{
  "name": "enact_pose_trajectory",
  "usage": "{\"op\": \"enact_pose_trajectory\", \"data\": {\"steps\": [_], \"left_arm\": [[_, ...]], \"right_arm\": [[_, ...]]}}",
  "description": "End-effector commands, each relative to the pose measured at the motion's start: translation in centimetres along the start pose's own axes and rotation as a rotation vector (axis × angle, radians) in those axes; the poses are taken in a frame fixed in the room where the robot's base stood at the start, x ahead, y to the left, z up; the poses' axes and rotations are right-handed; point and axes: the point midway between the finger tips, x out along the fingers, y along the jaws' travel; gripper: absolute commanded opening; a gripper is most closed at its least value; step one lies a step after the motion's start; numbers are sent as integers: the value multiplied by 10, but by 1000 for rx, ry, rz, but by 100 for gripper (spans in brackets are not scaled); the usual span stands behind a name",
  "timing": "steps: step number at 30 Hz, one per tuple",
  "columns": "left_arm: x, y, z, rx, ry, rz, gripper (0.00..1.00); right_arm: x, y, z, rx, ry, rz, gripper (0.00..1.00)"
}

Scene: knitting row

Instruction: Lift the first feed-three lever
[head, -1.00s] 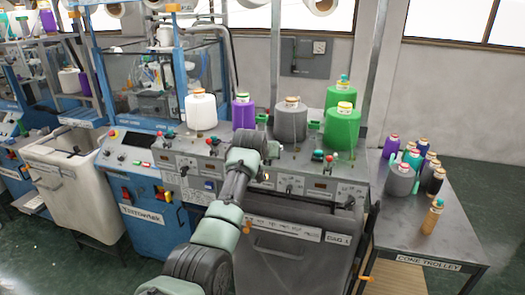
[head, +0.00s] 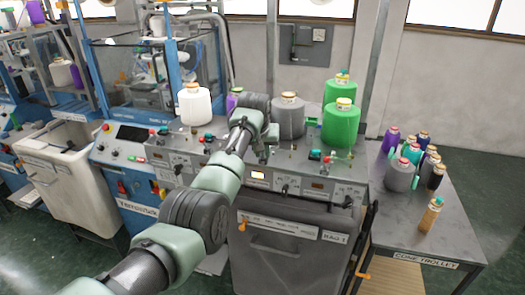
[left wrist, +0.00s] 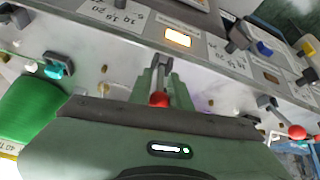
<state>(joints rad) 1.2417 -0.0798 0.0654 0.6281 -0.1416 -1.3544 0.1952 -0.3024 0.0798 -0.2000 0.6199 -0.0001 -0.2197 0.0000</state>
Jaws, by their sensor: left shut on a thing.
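My left gripper (head: 262,143) reaches over the top panel of the knitting machine (head: 230,165), near the grey yarn cone. In the left wrist view, my left gripper (left wrist: 160,88) is shut on a lever with a red ball knob (left wrist: 159,99); the knob shows between the green fingers. The fingers and gripper body hide much of the lever, and I cannot read a feed label at it. Another red-knobbed lever (left wrist: 297,132) stands at the right of the wrist view. My right gripper is not in view.
Yarn cones stand on the machine: white (head: 195,104), grey (head: 288,116) and green (head: 341,123). A teal-topped knob (left wrist: 57,70) and a lit display (left wrist: 178,37) are close to the gripper. A cone trolley (head: 400,235) with several cones stands at the right.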

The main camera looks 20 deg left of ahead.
Motion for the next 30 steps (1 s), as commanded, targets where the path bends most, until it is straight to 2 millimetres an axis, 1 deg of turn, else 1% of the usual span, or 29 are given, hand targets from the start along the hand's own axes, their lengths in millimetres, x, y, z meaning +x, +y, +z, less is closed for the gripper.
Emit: {"op": "enact_pose_trajectory", "data": {"steps": [1, 6, 7, 8, 9, 20, 23, 26, 30], "left_arm": [[7, 0, 9, 1, -22, -1, 0], [7, 0, 9, 2, -23, -1, 0], [7, 0, 9, 2, -23, -1, 27], [7, 0, 9, 2, -22, -1, 35], [6, 0, 8, 1, -20, -1, 40], [1, 0, 4, 1, -8, 0, 40], [-6, 0, 3, 1, -6, 0, 40], [-18, 0, 4, 1, -6, 0, 40], [-42, 0, 4, 1, -7, 0, 40]], "right_arm": [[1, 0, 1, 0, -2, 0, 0], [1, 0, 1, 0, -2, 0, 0], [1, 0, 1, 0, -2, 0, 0], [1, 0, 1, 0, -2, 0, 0], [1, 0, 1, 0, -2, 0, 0], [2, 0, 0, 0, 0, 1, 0], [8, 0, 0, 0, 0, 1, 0], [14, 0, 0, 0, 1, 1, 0], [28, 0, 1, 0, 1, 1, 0]]}}
